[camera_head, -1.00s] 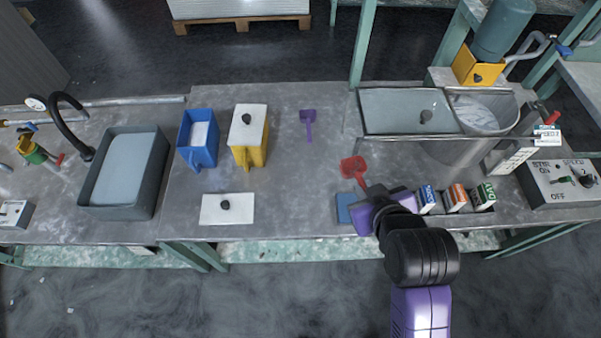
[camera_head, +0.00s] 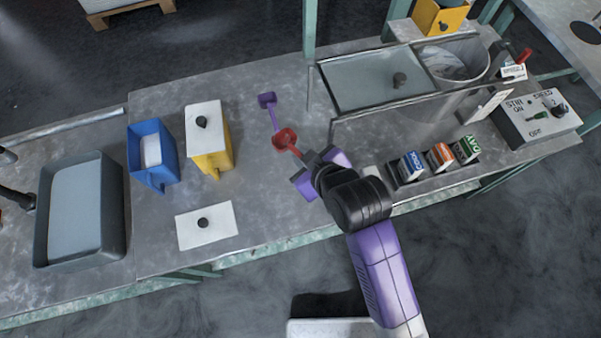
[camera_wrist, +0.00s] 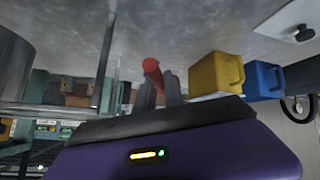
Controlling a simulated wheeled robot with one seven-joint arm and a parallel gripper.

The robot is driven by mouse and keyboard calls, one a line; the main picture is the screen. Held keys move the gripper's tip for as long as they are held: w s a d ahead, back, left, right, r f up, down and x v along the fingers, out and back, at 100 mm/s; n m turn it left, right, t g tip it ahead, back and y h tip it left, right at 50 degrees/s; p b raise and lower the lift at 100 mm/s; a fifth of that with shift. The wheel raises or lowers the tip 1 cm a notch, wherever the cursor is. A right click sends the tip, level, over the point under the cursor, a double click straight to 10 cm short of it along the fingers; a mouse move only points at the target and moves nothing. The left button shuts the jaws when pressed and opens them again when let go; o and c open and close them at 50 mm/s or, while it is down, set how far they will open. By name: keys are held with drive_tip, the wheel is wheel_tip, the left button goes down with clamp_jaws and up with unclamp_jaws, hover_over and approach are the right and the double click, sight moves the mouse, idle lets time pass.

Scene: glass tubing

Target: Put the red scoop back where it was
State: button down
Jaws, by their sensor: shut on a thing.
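The red scoop (camera_head: 284,137) is held by its handle, with its bowl pointing away from me. My gripper (camera_head: 304,158) is shut on that handle, over the table right of the yellow container. In the wrist view the red scoop (camera_wrist: 152,66) shows between the dark fingers of my gripper (camera_wrist: 160,90). A purple scoop (camera_head: 268,100) lies on the table just beyond; its handle end lies close to the red bowl in the picture. I cannot tell how high the red scoop is above the table.
A blue container (camera_head: 152,177) and a lidded yellow container (camera_head: 218,163) stand to the left. A white lid (camera_head: 188,238) lies in front of them. A glass-topped tank (camera_head: 372,80) and several small boxes (camera_head: 440,158) are to the right.

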wheel_tip(320, 180, down, 11)
drive_tip(key=shift+r+b, duration=0.1)
drive_tip(key=shift+b, duration=0.35)
drive_tip(key=c, duration=1.4)
unclamp_jaws()
drive_tip(key=shift+c, duration=0.2)
drive_tip(key=v, duration=1.2)
drive_tip(key=shift+p, duration=0.45)
drive_tip(key=shift+s+d, duration=0.1)
drive_tip(key=shift+d, duration=0.05)
